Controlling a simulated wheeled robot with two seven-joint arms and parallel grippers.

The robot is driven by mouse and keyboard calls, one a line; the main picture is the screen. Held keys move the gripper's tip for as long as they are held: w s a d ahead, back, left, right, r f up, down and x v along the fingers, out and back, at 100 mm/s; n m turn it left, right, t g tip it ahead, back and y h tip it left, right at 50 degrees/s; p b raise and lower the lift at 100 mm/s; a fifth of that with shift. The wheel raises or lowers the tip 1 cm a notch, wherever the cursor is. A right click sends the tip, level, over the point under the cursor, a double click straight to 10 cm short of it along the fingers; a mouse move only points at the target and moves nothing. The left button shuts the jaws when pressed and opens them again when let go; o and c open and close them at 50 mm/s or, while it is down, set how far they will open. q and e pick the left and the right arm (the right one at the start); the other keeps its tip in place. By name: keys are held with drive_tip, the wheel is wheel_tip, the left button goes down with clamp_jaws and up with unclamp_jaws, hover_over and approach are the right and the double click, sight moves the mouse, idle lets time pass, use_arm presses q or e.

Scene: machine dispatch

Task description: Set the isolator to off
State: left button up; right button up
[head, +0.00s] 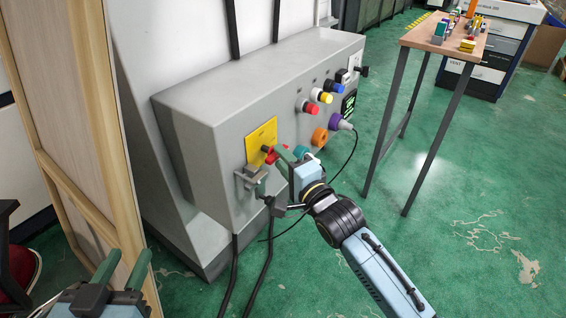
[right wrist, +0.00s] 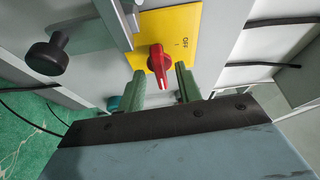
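The isolator is a yellow plate (head: 260,138) with a red rotary knob (head: 267,149) on the front of a grey cabinet. In the right wrist view the plate (right wrist: 190,32) reads "OFF", and the knob (right wrist: 158,60) has a pale pointer facing down towards my gripper, away from that word. My right gripper (head: 283,154) is at the knob. Its two green fingers, also in the right wrist view (right wrist: 162,84), stand apart with the knob's end between them and visible gaps beside it. Contact cannot be told. My left gripper (head: 122,268) is open and empty at lower left.
A metal bracket (head: 250,177) and a black knob (right wrist: 47,55) sit close to the plate. Coloured buttons (head: 308,107), an orange knob (head: 319,136) and a purple plug (head: 337,121) with a cable are further right. A wooden post stands left; a table (head: 415,40) stands right.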

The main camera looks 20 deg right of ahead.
use_arm(q)
drive_tip(key=shift+d+r, duration=0.1)
drive_tip(key=shift+r, duration=0.25)
use_arm(e)
drive_tip(key=shift+w, duration=0.2)
drive_tip(key=shift+c, duration=0.4)
